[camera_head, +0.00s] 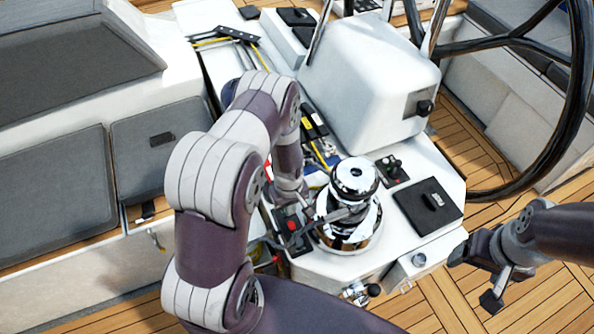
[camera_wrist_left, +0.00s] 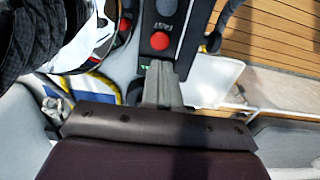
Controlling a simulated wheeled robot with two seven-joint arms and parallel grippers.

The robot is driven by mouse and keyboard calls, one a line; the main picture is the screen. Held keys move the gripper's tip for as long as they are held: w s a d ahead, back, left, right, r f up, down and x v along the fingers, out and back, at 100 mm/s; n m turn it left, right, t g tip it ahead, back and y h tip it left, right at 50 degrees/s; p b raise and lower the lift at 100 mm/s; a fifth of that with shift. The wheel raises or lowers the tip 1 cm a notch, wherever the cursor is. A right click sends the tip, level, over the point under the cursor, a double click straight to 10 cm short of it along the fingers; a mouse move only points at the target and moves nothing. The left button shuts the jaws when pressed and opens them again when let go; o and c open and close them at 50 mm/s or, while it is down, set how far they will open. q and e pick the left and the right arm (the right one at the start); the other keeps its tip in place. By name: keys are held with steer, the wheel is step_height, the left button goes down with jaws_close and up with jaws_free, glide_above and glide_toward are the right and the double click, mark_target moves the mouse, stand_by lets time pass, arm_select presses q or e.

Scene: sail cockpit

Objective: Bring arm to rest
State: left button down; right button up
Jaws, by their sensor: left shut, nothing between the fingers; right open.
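My left arm bends over the cockpit console, and my left gripper (camera_head: 287,208) points down beside the chrome winch. In the left wrist view the fingers (camera_wrist_left: 161,82) are shut with nothing between them. They are at the near end of a dark button panel (camera_wrist_left: 162,20) with a red button (camera_wrist_left: 160,41); I cannot tell whether they touch it. The panel (camera_head: 297,243) also shows in the head view, partly hidden by my arm and gripper. My right gripper (camera_head: 474,277) is open and empty, over the teak floor to the right of the console.
The chrome winch (camera_head: 352,200) stands close to the right of my left gripper. A white pod (camera_head: 370,80) rises behind it. The steering wheel (camera_head: 575,90) is at the right. A grey seat (camera_head: 55,185) is at the left. Teak floor (camera_head: 435,300) lies open at the front right.

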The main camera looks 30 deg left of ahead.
arm_select(q)
steer(key=s+r+m, duration=0.1)
steer(key=s+m+g, duration=0.1)
steer(key=s, duration=0.1)
steer(key=s+r+m, duration=0.1)
steer(key=shift+s+d+r+m+g, duration=0.3)
steer(key=shift+s+d+r, duration=0.05)
steer(key=shift+d, duration=0.05)
steer(key=s+d+r+m+t, duration=0.1)
steer(key=r+m, duration=0.1)
steer(key=r, duration=0.5)
steer(key=s+d+r+m+t+b, duration=0.1)
steer(key=s+d+r+m, duration=0.1)
steer(key=r, duration=0.6)
steer(key=s+d+r+m+t, duration=0.1)
steer(key=r+m, duration=0.1)
steer(key=r, duration=0.5)
steer(key=shift+s+d+r+m, duration=0.15)
steer(key=shift+d+r+m, duration=0.05)
steer(key=shift+d+m, duration=0.1)
steer(key=shift+s, duration=0.1)
